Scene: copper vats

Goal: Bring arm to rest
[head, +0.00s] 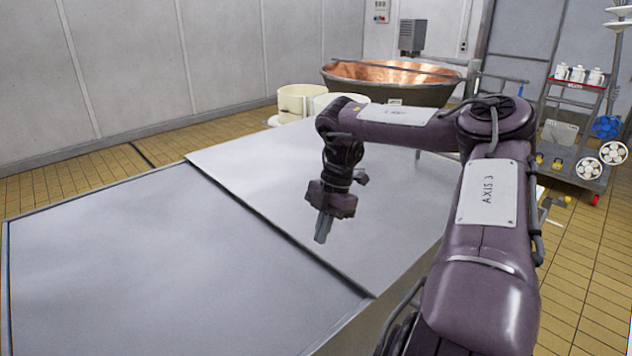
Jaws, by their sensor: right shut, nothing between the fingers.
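My right arm reaches in from the lower right, bends at the elbow and hangs its wrist down over the grey metal table (250,170). My right gripper (322,236) points downward above the table's raised right-hand part, with its fingers together and nothing between them. Whether the fingertips touch the surface cannot be told, but they look a little above it. My left gripper is not in view.
The table top is bare. Behind it stand white round tubs (297,103) and a large copper vat (390,73). A wheeled rack (578,128) with white containers and coloured wheel-like parts stands at the right. Tiled floor (80,178) is clear at the left.

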